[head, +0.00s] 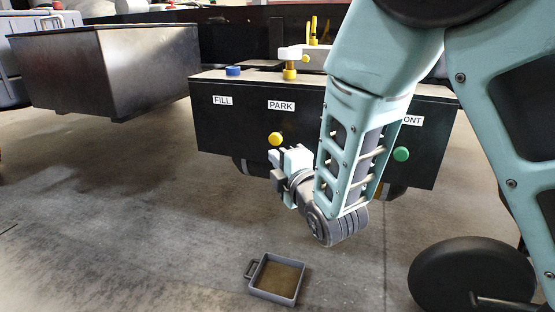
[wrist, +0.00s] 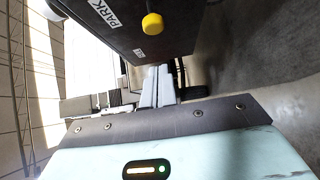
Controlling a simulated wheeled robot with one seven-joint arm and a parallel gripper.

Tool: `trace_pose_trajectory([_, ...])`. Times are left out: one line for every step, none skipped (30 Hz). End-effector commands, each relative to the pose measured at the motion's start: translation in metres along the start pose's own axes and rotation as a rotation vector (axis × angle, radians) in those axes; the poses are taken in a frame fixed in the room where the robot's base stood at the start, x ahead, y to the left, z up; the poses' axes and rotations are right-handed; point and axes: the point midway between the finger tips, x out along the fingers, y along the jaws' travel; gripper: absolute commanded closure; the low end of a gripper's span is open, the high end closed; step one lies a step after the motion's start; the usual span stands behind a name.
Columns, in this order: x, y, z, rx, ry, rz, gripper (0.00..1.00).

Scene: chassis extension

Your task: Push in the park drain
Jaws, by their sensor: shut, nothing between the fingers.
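The yellow park drain knob (head: 275,139) sticks out of the front face of a black box (head: 232,125), below the white PARK label (head: 281,105). The wrist view also shows the yellow knob (wrist: 152,24) beside the PARK label. My gripper (head: 276,168) is just below the knob in the head view, apart from it as far as I can tell. In the wrist view its two grey fingers (wrist: 157,84) lie together with nothing between them. My arm covers part of the box's right side.
A green knob (head: 401,154) is on the same face at right, and a blue cap (head: 233,71) is on top. A yellow valve (head: 290,65) stands above PARK. A small tray (head: 277,278) lies on the floor. A dark tank (head: 111,68) is at left. Floor in front is mostly clear.

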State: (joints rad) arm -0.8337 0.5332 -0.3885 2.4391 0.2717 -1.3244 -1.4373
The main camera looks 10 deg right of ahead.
Motion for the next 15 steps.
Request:
trace_pose_trajectory([0.012,-0.002,0.001,0.000,-0.002,0.004,1.00])
trace_pose_trajectory([0.018,-0.003,0.001,0.000,-0.002,0.004,1.00])
trace_pose_trajectory([0.025,-0.003,0.001,0.000,-0.001,0.004,1.00])
trace_pose_trajectory([0.031,-0.002,0.001,-0.001,-0.001,0.004,1.00])
trace_pose_trajectory([0.035,-0.003,0.004,-0.001,-0.003,0.004,1.00])
trace_pose_trajectory([0.040,-0.003,0.010,0.000,-0.005,0.003,1.00])
trace_pose_trajectory([0.042,-0.003,0.013,0.000,-0.004,0.003,1.00])
trace_pose_trajectory([0.045,-0.002,0.016,0.000,-0.005,0.003,1.00])
trace_pose_trajectory([0.049,-0.002,0.019,-0.001,-0.003,0.002,1.00])
trace_pose_trajectory([0.051,-0.002,0.021,0.000,-0.003,0.003,1.00])
trace_pose_trajectory([0.053,-0.001,0.023,0.000,-0.003,0.003,1.00])
trace_pose_trajectory([0.055,-0.001,0.025,-0.001,-0.002,0.002,1.00])
trace_pose_trajectory([0.056,-0.001,0.026,-0.001,-0.001,0.001,1.00])
trace_pose_trajectory([0.057,-0.001,0.027,-0.001,-0.001,0.000,1.00])
trace_pose_trajectory([0.058,0.000,0.028,-0.001,-0.001,0.000,1.00])
